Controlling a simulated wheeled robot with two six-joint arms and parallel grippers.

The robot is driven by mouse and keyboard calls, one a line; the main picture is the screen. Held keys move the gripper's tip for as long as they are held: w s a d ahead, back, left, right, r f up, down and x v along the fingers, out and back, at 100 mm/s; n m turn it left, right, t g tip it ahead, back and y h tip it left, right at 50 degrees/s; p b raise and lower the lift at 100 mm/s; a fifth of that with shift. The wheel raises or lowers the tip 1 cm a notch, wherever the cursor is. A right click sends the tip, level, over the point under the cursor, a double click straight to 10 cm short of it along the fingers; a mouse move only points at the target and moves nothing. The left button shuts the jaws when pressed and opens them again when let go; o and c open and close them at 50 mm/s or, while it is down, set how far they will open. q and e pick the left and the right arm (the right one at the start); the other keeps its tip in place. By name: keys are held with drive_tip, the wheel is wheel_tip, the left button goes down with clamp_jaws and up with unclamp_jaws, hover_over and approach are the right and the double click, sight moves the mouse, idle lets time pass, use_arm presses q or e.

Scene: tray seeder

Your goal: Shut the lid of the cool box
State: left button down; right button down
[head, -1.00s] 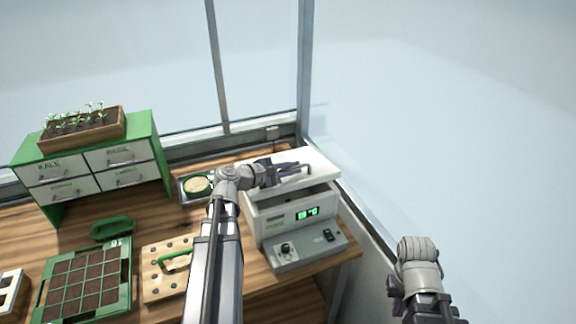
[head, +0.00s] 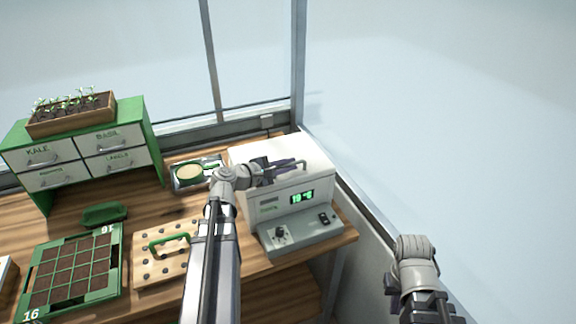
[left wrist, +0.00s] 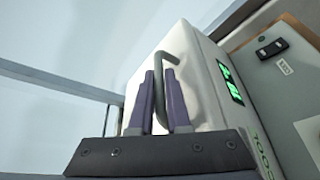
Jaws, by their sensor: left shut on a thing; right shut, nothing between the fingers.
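The white cool box (head: 262,208) stands at the right end of the bench, with a green lit display on its front. Its lid (head: 300,150) lies down on the body, and no gap shows between them in the head view. My left gripper (head: 290,168) is at the lid's front edge, shut on the grey bar handle (head: 303,166). In the left wrist view, the two purple fingers (left wrist: 164,98) close around the handle (left wrist: 163,62). My right gripper (head: 432,312) is at the lower right, away from the box, its fingertips cut off by the frame edge.
A grey control panel (head: 300,234) with a knob and switch sits before the box. A dish of seeds (head: 189,173), a wooden dibber board with green handle (head: 150,268), a green seed tray (head: 117,262) and a drawer cabinet (head: 150,150) stand to the left.

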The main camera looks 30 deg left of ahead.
use_arm(q)
drive_tip(key=c, duration=1.2)
unclamp_jaws()
drive_tip(key=shift+d+f, duration=0.1)
drive_tip(key=shift+f, duration=0.1)
drive_tip(key=shift+o, duration=0.2)
drive_tip(key=shift+s, duration=0.15)
drive_tip(key=p+v, duration=0.1)
drive_tip(key=v, duration=0.5)
drive_tip(key=shift+r+p, duration=0.1)
drive_tip(key=shift+p, duration=0.3)
drive_tip(key=shift+v, duration=0.85)
